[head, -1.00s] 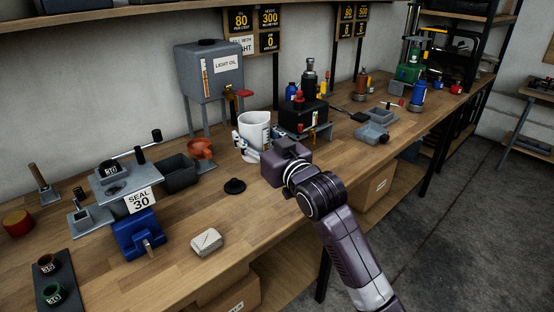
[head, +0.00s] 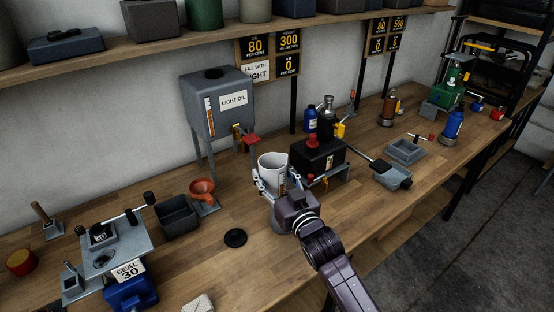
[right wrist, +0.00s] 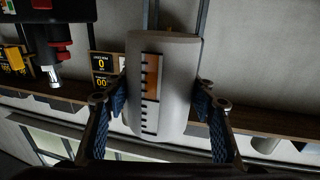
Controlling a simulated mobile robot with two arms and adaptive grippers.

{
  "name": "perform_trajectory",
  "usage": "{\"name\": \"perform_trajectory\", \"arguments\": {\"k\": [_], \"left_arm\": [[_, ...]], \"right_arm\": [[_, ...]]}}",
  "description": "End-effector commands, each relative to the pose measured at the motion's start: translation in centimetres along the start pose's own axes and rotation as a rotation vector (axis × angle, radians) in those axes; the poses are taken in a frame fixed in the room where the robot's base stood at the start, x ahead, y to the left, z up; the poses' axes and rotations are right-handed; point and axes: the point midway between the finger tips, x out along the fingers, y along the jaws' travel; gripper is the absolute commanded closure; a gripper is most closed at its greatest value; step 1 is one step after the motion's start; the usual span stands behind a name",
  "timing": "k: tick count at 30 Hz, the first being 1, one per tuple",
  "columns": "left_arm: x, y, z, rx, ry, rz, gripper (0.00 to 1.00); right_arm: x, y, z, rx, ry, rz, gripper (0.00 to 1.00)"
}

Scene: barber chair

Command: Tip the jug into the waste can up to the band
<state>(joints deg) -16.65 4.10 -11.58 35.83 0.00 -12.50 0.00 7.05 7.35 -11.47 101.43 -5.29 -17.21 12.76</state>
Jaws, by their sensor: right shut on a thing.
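The white jug (head: 271,177) is open-topped and roughly upright in the head view. My right gripper (head: 276,189) is shut around its sides. In the right wrist view the jug (right wrist: 178,90) sits between the blue-padded fingers of this gripper (right wrist: 160,100). A scale strip on its wall is orange over about half its length. A grey shape (head: 277,226) shows partly below my gripper; I cannot tell if it is the waste can. The jug's contents and underside are hidden. My left gripper is not in view.
A grey light oil tank (head: 218,112) with a red-handled tap stands behind left. A black machine (head: 318,160) is close to the jug's right. An orange funnel (head: 203,188), a dark bin (head: 178,216) and a black disc (head: 235,237) lie left. Bare bench lies in front of the bin.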

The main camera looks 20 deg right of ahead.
Motion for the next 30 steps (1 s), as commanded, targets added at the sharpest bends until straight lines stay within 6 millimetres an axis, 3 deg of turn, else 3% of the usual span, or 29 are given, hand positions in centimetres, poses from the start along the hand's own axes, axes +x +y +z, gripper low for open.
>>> {"name": "perform_trajectory", "arguments": {"k": [3, 8, 16, 26, 30], "left_arm": [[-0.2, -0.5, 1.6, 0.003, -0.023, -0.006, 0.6], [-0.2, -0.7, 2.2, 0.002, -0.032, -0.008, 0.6], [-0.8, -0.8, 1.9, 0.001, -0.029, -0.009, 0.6], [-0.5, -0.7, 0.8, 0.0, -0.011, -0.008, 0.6], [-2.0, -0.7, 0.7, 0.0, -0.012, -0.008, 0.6]], "right_arm": [[-0.1, -0.2, 0.1, 0.0, -0.001, -0.002, 0.89], [-0.1, -0.1, 0.1, 0.0, 0.0, -0.002, 0.89], [-0.1, -0.1, 0.0, 0.005, -0.002, -0.001, 0.89], [-0.2, -0.8, 2.5, 0.145, -0.033, -0.002, 0.89], [-0.3, -1.2, 2.5, 0.252, -0.058, -0.002, 0.89]]}}
